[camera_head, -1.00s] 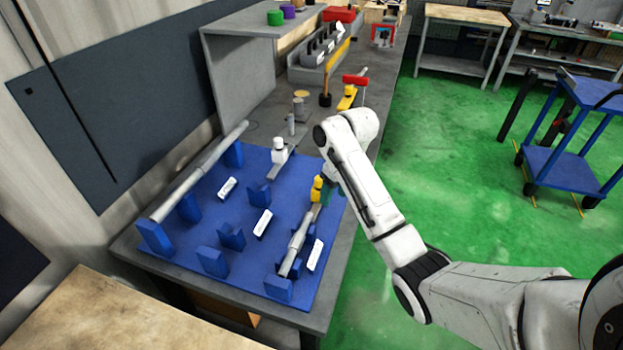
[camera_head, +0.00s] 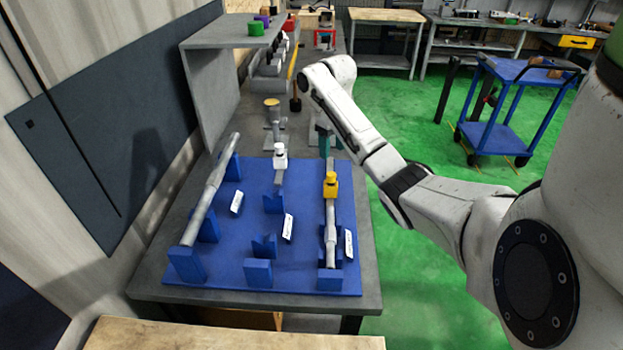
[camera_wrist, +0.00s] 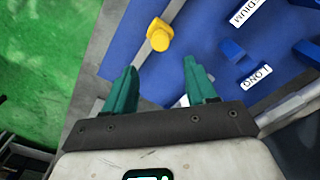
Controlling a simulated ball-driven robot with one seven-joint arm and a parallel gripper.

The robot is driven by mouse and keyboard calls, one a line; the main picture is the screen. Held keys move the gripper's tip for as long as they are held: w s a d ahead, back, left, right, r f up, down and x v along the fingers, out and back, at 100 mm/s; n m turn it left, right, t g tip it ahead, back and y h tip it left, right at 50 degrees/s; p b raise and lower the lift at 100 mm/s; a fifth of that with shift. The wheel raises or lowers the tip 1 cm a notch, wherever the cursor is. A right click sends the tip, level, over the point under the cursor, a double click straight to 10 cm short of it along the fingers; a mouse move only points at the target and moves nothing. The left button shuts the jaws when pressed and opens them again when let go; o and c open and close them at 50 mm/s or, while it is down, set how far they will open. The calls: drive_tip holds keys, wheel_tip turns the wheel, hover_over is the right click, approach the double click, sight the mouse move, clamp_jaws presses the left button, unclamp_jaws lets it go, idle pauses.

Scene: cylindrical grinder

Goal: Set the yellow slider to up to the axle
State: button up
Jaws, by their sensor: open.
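The yellow slider (camera_head: 330,184) stands at the far right of the blue board, at the far end of the grey stepped axle (camera_head: 331,225). The axle lies in blue supports, and whether the slider touches it is unclear. The slider also shows in the wrist view (camera_wrist: 159,36), beyond the fingertips. My gripper (camera_wrist: 158,70) is open and empty, its teal fingers apart and short of the slider. In the head view my gripper (camera_head: 323,143) is just beyond the slider, partly hidden by my arm.
The blue board (camera_head: 225,265) carries several blue supports and white labels. A white slider (camera_head: 280,150) stands at its far middle, and a longer shaft (camera_head: 208,190) lies at left. A grey shelf (camera_head: 212,95) stands behind. Green floor (camera_head: 420,260) is open at right.

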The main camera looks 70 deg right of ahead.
sight(330, 173)
drive_tip(key=shift+f+b, duration=0.4)
wheel_tip(330, 173, down, 10)
drive_tip(key=shift+r+b, duration=0.1)
drive_tip(key=shift+b, duration=0.85)
drive_tip(key=shift+c, duration=0.2)
clamp_jaws()
